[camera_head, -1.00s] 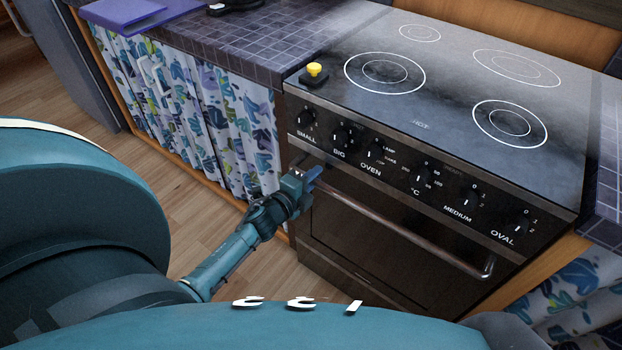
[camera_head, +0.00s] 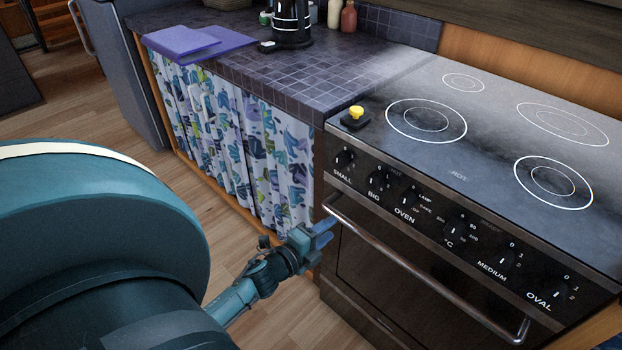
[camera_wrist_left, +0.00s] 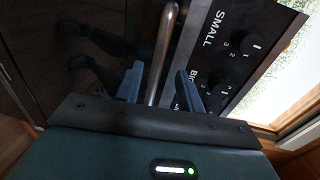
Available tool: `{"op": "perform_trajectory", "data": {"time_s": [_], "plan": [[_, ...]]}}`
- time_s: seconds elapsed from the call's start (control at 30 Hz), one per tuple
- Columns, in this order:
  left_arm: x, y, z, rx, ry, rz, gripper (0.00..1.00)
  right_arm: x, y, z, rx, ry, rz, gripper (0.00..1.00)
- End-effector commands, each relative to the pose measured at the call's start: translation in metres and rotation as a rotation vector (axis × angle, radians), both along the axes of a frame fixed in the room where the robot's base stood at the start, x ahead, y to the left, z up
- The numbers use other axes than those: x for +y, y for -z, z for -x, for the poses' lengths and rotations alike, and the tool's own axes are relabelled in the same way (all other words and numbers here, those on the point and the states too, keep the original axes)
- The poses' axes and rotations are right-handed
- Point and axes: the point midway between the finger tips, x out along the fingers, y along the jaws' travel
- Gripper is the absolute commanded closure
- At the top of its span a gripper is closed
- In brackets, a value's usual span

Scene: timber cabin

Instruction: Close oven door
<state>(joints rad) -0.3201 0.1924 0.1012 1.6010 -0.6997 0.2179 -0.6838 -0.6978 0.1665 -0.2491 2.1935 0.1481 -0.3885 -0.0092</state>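The oven door (camera_head: 400,272) is dark, with a long metal handle (camera_head: 432,270) across its top. It looks upright and flush with the oven front, below the knob panel; I see no clear gap. My left gripper (camera_head: 322,232) is just below and left of the handle's left end in the head view. In the left wrist view its two blue fingers (camera_wrist_left: 158,88) are apart, and the handle bar (camera_wrist_left: 163,50) appears between them. I cannot tell whether they touch it. My right gripper is not in view.
The cooktop (camera_head: 490,130) with ring burners and a yellow-topped item (camera_head: 355,116) sits above the knob panel (camera_head: 450,230). A tiled counter (camera_head: 290,75) with a patterned curtain (camera_head: 240,150) stands left. Wooden floor (camera_head: 225,225) lies open before it.

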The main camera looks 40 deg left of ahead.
Motion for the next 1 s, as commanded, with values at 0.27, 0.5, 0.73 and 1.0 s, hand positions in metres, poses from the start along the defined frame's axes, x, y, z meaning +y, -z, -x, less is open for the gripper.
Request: {"op": "perform_trajectory", "data": {"time_s": [0.27, 0.5, 0.73, 1.0], "plan": [[0.003, -0.006, 0.047, 0.000, 0.000, 0.000, 0.62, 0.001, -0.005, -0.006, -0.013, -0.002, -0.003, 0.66], [0.004, -0.008, 0.055, -0.002, 0.001, -0.001, 0.62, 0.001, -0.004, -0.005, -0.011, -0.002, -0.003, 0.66], [0.004, -0.008, 0.055, -0.002, 0.001, -0.001, 0.62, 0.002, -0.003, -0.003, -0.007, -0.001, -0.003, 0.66], [0.004, -0.008, 0.055, -0.002, 0.001, -0.001, 0.62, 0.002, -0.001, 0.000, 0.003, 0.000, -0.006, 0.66]]}}
